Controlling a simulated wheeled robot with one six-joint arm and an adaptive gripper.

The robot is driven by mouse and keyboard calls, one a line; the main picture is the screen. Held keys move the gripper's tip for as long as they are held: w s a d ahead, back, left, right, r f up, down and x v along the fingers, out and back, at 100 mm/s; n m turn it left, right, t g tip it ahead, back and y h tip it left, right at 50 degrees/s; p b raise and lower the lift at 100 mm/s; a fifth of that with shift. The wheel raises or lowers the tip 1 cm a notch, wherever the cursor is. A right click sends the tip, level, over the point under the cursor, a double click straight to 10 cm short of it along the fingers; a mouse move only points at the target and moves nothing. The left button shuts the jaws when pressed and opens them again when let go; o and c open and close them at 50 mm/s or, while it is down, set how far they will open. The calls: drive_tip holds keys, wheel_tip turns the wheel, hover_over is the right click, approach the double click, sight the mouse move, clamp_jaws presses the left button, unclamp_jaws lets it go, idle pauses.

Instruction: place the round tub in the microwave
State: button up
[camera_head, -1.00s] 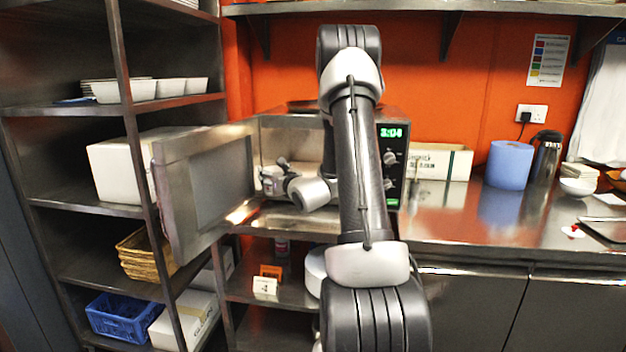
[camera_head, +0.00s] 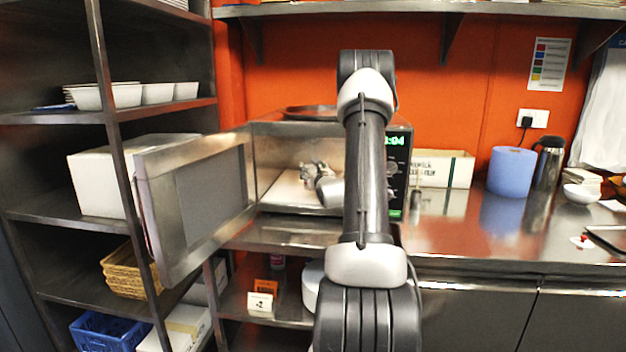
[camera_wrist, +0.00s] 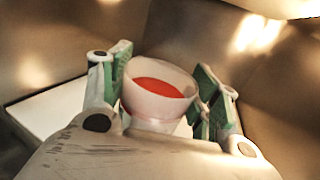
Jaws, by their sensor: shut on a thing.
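The microwave (camera_head: 270,150) stands on the steel counter, its door (camera_head: 150,200) swung wide open to the left. My gripper (camera_head: 315,172) is inside the cavity, seen past the opening, with my arm crossing in front of its right part. In the wrist view my gripper (camera_wrist: 162,72) has its fingers on both sides of the round tub (camera_wrist: 158,105) and is shut on it. The tub is pale, with red contents, and looks roughly upright. Whether its base touches the cavity floor I cannot tell. In the head view the tub is too small to make out clearly.
A steel rack (camera_head: 60,115) with white bowls and a box stands left, close to the open door. A blue paper roll (camera_head: 511,172) and a steel flask (camera_head: 549,162) stand on the counter to the right. The cavity walls are close around my gripper.

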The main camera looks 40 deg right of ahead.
drive_tip(key=shift+f, duration=1.4)
drive_tip(key=shift+f, duration=0.15)
drive_tip(key=o, duration=1.2)
